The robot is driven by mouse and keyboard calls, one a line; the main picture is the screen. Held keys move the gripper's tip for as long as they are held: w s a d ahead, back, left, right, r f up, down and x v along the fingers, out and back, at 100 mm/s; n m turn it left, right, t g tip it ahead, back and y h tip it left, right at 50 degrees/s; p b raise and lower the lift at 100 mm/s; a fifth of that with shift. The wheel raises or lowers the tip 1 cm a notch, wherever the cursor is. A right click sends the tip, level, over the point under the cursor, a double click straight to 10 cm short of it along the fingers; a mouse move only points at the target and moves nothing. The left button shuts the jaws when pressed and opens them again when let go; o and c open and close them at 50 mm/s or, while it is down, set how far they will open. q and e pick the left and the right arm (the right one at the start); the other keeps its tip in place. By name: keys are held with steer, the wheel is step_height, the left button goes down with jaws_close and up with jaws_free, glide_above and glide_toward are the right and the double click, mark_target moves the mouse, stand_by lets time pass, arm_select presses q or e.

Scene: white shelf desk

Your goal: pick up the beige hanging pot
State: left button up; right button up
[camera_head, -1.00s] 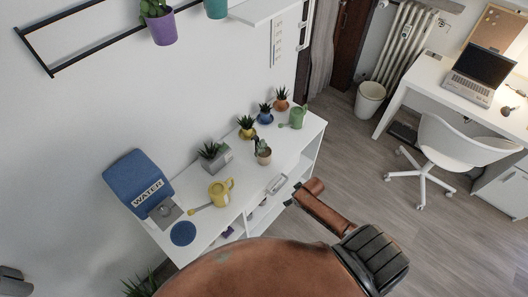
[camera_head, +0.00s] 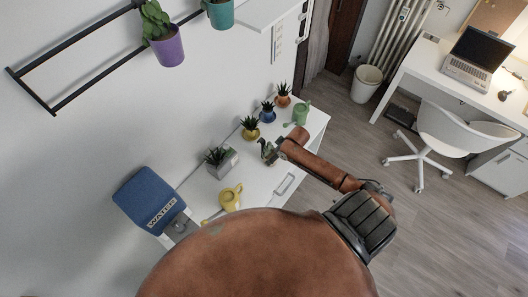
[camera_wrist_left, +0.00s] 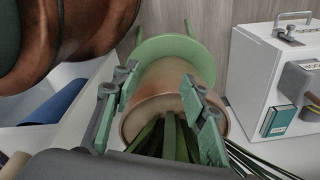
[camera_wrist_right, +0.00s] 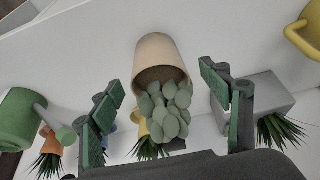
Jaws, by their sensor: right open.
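The beige pot (camera_wrist_right: 160,58) holds a round-leaved succulent and shows upside down in the right wrist view. My right gripper (camera_wrist_right: 162,80) is open, with its fingers on either side of the pot and plant and visible gaps to both. In the head view my right gripper (camera_head: 268,151) is over the white shelf desk, and it largely hides the beige pot. In the left wrist view my left gripper (camera_wrist_left: 157,82) has its fingertips apart in front of a terracotta pot (camera_wrist_left: 197,62) with a spiky plant. The left gripper is out of the head view.
Beside the beige pot are a grey planter (camera_head: 229,164), a yellow watering can (camera_head: 230,196), a yellow pot (camera_head: 251,133), a blue pot (camera_head: 267,116) and a green can (camera_head: 301,113). A blue water dispenser (camera_head: 150,200) stands left. A wall rack (camera_head: 80,57) hangs above.

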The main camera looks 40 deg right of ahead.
mark_target(270, 157)
steer(key=shift+w+f, duration=0.1)
steer(key=shift+w, duration=0.15)
steer(key=shift+w+f, duration=0.2)
steer(key=shift+f, duration=0.1)
steer(key=shift+x, duration=0.75)
steer(key=shift+w+a+f, duration=0.1)
steer(key=shift+w+f, duration=0.05)
steer(key=shift+f, duration=0.2)
steer(key=x, duration=0.3)
steer(key=shift+w+f+p, duration=0.1)
steer(key=shift+f+p, duration=0.05)
steer(key=shift+p, duration=0.25)
steer(key=shift+w+f, duration=0.15)
steer(key=shift+f, duration=0.45)
arm_select(q)
steer(key=shift+s+a+r, duration=0.15)
steer(key=shift+s+r, duration=0.25)
steer(key=shift+s, duration=0.05)
arm_select(e)
steer(key=shift+c, duration=0.3)
